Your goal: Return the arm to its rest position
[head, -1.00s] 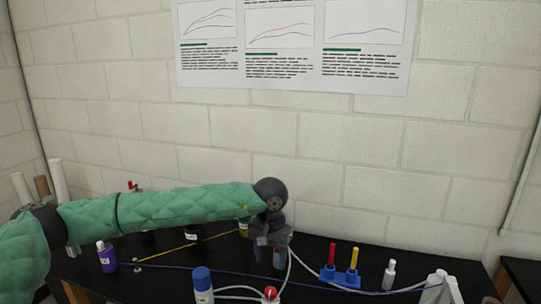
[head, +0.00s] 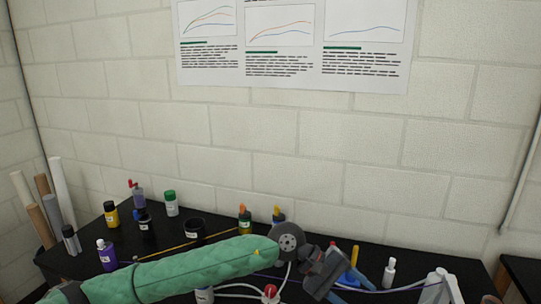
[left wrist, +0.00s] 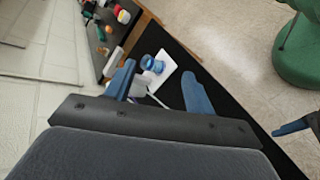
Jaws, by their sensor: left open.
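My left arm (head: 195,268), in a green padded sleeve, reaches in from the lower left of the head view, low over the black bench. My left gripper (head: 348,288) hangs at its end above the bench's front middle, with its blue fingers pointing right. In the left wrist view its fingers (left wrist: 160,86) are spread apart with nothing between them. A blue finger on a dark body at the right edge of the left wrist view (left wrist: 295,127) looks like part of my right gripper. Its jaw opening cannot be judged, and it is out of the head view.
The black bench (head: 85,262) carries a purple bottle (head: 107,256), a green-capped bottle (head: 170,203), a white bottle (head: 389,273) and a red-topped item (head: 270,293). The gripper partly hides a yellow stick (head: 354,256). Rolled tubes (head: 62,190) stand at the left. The space above is clear.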

